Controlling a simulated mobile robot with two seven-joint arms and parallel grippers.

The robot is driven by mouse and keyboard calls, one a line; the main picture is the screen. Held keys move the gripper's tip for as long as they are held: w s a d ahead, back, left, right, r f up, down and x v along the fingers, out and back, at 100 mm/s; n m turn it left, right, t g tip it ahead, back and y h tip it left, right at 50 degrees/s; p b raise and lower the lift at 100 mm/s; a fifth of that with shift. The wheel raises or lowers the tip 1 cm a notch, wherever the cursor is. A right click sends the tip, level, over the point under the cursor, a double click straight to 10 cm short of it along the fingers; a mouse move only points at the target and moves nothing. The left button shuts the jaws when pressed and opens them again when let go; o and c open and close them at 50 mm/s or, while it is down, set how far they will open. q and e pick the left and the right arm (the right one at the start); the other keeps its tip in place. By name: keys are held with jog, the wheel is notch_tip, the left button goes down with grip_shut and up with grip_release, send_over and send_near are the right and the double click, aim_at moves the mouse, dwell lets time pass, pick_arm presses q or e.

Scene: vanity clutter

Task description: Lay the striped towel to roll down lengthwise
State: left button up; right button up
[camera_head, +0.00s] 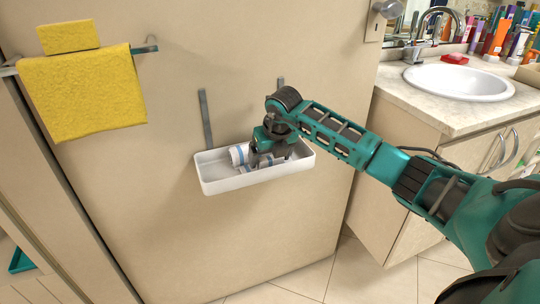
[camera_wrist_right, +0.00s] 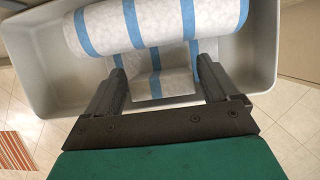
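The striped towel (camera_head: 238,154) is white with blue bands and lies rolled in a white hanging tray (camera_head: 225,183). In the right wrist view the roll (camera_wrist_right: 160,25) lies across the tray (camera_wrist_right: 35,85), with a flatter flap extending from it toward my gripper. My right gripper (camera_head: 265,160) reaches down into the tray and hides part of the towel. In the wrist view its fingers (camera_wrist_right: 163,68) are spread, with the flap between them; no clear pinch on it shows. My left gripper is not in view.
The tray hangs on a beige door panel by two grey straps. A yellow towel (camera_head: 85,95) hangs on a rail at the upper left. A sink (camera_head: 460,82) and countertop with several bottles stand at the right. Tiled floor lies below.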

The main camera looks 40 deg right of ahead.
jog(key=shift+o, duration=0.8)
jog(key=shift+r, duration=0.1)
